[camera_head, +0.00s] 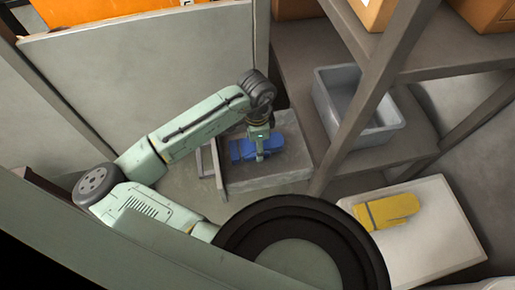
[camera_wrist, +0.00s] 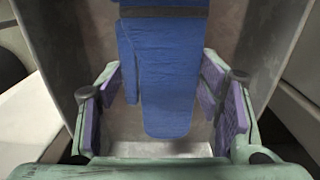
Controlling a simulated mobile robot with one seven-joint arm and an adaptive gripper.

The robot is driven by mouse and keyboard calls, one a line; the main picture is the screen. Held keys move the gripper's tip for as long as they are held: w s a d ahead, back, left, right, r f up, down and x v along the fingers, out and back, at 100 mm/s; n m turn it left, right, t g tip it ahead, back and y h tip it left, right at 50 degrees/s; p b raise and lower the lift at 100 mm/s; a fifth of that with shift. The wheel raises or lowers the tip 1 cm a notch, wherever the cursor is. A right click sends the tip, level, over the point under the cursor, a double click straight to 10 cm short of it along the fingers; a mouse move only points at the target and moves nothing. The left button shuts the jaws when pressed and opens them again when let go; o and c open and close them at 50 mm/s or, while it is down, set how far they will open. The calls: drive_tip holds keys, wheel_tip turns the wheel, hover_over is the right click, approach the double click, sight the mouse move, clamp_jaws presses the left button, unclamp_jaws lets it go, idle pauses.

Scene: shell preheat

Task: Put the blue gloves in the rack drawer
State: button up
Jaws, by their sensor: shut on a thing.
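The blue gloves (camera_head: 243,150) show as a flat blue mitten shape with a dark band at the cuff. My gripper (camera_head: 260,153) is shut on them; in the wrist view the gloves (camera_wrist: 170,75) lie between the two purple-padded fingers (camera_wrist: 163,100). The rack drawer (camera_head: 285,176) is a grey tray, pulled out low at the rack, with a bar handle (camera_head: 201,163) on its left. The gloves are over the drawer's area, with its walls on both sides in the wrist view. I cannot tell whether they touch its floor.
A yellow glove (camera_head: 390,211) lies on a white block (camera_head: 435,235) at the lower right. A grey bin (camera_head: 390,137) stands on the rack shelf, behind a slanting rack post (camera_head: 365,95). Cardboard boxes (camera_head: 485,12) sit higher up. A grey panel (camera_head: 150,65) stands behind my arm.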

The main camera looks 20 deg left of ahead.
drive_tip(key=shift+w+f, duration=0.1)
drive_tip(key=shift+f, duration=2.15)
drive_tip(key=shift+f, duration=0.2)
drive_tip(key=o, duration=1.4)
drive_tip(key=shift+r, duration=0.15)
wheel_tip(320, 180, up, 12)
drive_tip(key=shift+r, duration=0.1)
